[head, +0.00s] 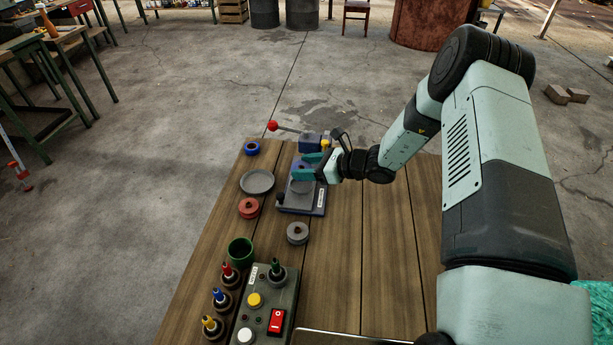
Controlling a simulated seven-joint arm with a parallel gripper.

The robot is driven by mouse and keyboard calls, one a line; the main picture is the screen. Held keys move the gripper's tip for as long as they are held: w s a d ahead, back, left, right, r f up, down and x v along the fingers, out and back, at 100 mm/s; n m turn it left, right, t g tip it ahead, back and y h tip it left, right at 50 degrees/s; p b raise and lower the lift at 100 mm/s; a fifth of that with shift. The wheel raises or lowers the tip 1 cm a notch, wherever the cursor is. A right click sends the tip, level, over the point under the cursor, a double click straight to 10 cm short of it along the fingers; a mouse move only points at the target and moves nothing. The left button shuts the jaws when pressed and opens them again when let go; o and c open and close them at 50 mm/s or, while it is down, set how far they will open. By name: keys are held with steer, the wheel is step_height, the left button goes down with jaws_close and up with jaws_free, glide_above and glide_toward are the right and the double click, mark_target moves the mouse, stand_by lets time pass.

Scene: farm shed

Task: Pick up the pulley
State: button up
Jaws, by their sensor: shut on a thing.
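My gripper (303,166) is at the far part of the table, with its teal fingers pointing left. It is shut on a small dark blue thing (300,164), just above a grey fixture (303,197). The fingers hide much of it, so I cannot tell whether it is a pulley or whether it touches the fixture. Several round, pulley-like pieces lie apart from the gripper: a blue ring (252,148) at the far left, a red one (249,208) left of the fixture, and a grey one (297,233) nearer me.
A grey dish (257,181) lies left of the fixture. A lever with a red knob (272,126) stands behind. Nearer are a green cup (240,250), a button panel (262,315) and several coloured pegs (220,299). The wooden table (340,260) is clear right of the grey ring.

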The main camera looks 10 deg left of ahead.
step_height(320, 180, up, 12)
steer(key=s+d+r+m+t+h, duration=0.2)
steer(key=d+r, duration=0.4)
steer(key=r, duration=0.3)
steer(key=s+d+r+m+t+h, duration=0.2)
steer(key=d+r+m+t+h, duration=0.2)
steer(key=d+r, duration=0.3)
steer(key=s+d+r+m+t+h, duration=0.2)
steer(key=d+r+m, duration=0.3)
steer(key=r, duration=0.8)
steer(key=shift+d+r+m+t+h, duration=0.15)
steer(key=shift+d+m+t+h, duration=0.25)
steer(key=shift+d+t, duration=0.6)
steer(key=shift+d+g, duration=0.15)
steer(key=shift+g, duration=0.15)
